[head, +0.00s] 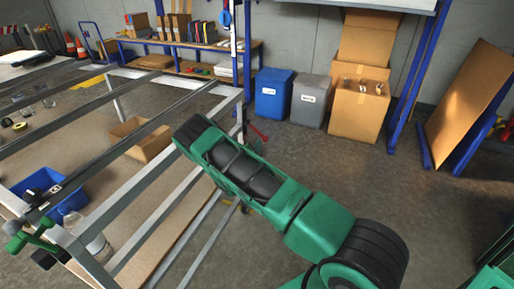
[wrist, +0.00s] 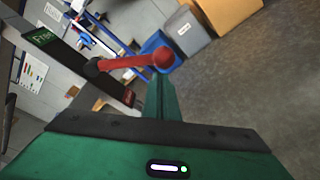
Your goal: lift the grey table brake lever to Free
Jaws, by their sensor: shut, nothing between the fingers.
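The brake lever is a red rod with a round red knob (wrist: 163,58) in the wrist view. It runs from a dark pivot on a black plate (wrist: 72,62) and points right in the picture. The plate bears a green "Free" label (wrist: 40,37) at its upper left end and a red label (wrist: 127,97) at its lower end. My gripper (wrist: 158,80) is shut and empty, its green fingers just below the knob in the picture; I cannot tell whether they touch. In the head view the red lever (head: 258,133) shows at the grey table's (head: 228,105) corner, partly behind my arm.
In the head view a blue bin (head: 272,98), a grey bin (head: 309,103) and cardboard boxes (head: 358,108) stand beyond the table. An open cardboard box (head: 142,140) and a blue crate (head: 60,200) are under the frame. The floor to the right is clear.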

